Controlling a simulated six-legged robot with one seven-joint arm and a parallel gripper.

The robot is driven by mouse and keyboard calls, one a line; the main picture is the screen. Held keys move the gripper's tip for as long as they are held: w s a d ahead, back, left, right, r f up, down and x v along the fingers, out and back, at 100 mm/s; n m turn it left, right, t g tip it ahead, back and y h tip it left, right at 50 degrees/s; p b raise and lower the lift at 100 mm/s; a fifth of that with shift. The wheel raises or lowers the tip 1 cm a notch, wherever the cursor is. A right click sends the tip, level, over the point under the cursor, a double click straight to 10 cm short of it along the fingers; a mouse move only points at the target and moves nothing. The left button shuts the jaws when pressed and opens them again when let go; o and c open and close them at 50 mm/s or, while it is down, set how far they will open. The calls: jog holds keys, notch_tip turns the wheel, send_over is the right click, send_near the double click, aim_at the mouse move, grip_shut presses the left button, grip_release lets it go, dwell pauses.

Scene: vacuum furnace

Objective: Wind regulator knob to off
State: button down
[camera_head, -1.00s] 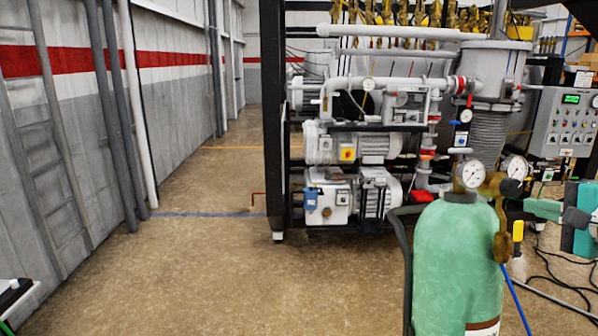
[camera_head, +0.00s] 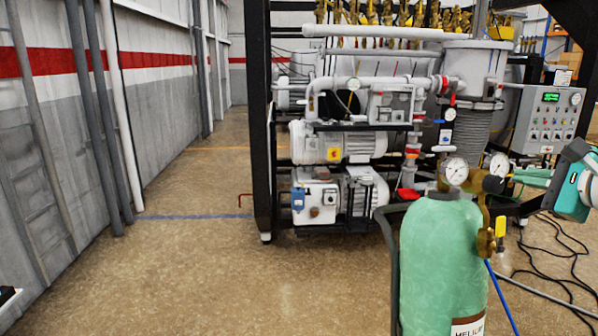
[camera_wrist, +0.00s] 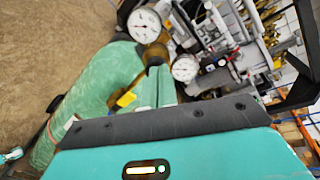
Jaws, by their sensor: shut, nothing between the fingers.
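A green helium cylinder (camera_head: 440,265) stands upright at the lower right of the head view. A brass regulator (camera_head: 479,190) with two round white gauges, one of them in front (camera_head: 455,171), sits on its top. The black regulator knob (camera_head: 492,184) faces right, towards my gripper. My gripper (camera_head: 518,177) has its green fingers shut and empty, with the tips close to the knob. I cannot tell whether they touch it. In the wrist view, the fingers (camera_wrist: 157,85) point at the brass regulator (camera_wrist: 155,54), and the knob is not clearly seen.
A yellow-handled valve (camera_head: 500,228) and a blue hose (camera_head: 501,298) hang beside the cylinder. Behind it stands a pump rack (camera_head: 345,180). A grey control panel (camera_head: 548,120) is at the right, with black cables (camera_head: 560,255) on the floor. Open floor (camera_head: 190,270) lies to the left.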

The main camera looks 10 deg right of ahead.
jog(key=x, duration=0.6)
jog(key=shift+d+f, duration=0.1)
jog(key=shift+f, duration=0.2)
dwell(0.7)
jog(key=shift+f, duration=0.15)
jog(key=s+a, duration=0.1)
jog(key=s, duration=0.5)
jog(key=shift+a+r, duration=0.2)
jog(key=shift+r, duration=0.25)
dwell(0.7)
